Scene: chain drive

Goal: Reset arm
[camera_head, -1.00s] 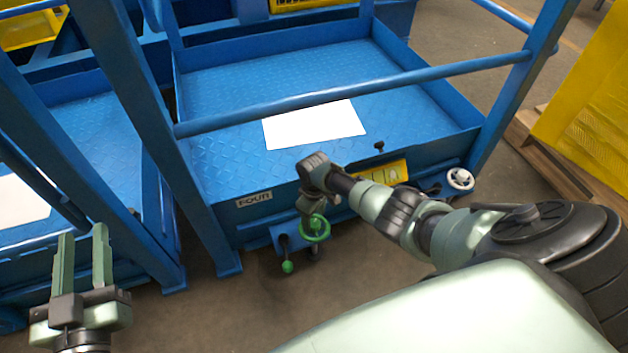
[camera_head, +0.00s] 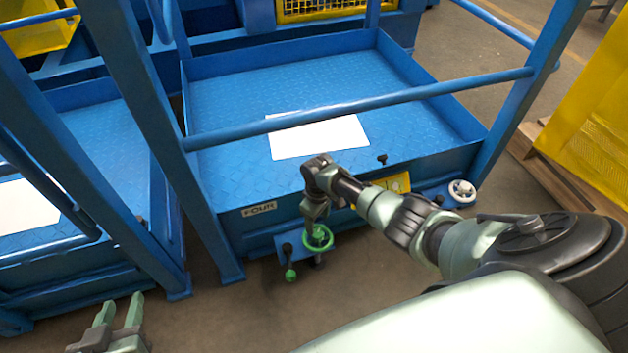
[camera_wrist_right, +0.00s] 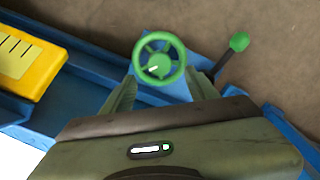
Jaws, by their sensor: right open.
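My right arm reaches in from the right in the head view. My right gripper (camera_head: 316,228) points down over a green handwheel (camera_head: 318,238) at the front of the blue platform. In the right wrist view the right gripper (camera_wrist_right: 162,92) is open, with its two fingers apart on either side of the lower part of the green handwheel (camera_wrist_right: 160,58). Whether they touch the wheel I cannot tell. My left gripper (camera_head: 118,314) is at the lower left edge of the head view, open and empty, partly cut off by the frame.
The blue platform (camera_head: 225,100) carries a white sheet (camera_head: 318,137) and a "FOUR" label (camera_head: 259,209). A green-knobbed lever (camera_head: 290,274) is beside the handwheel; a white handwheel (camera_head: 462,191) is farther right. Blue rails cross above. Bare floor lies in front.

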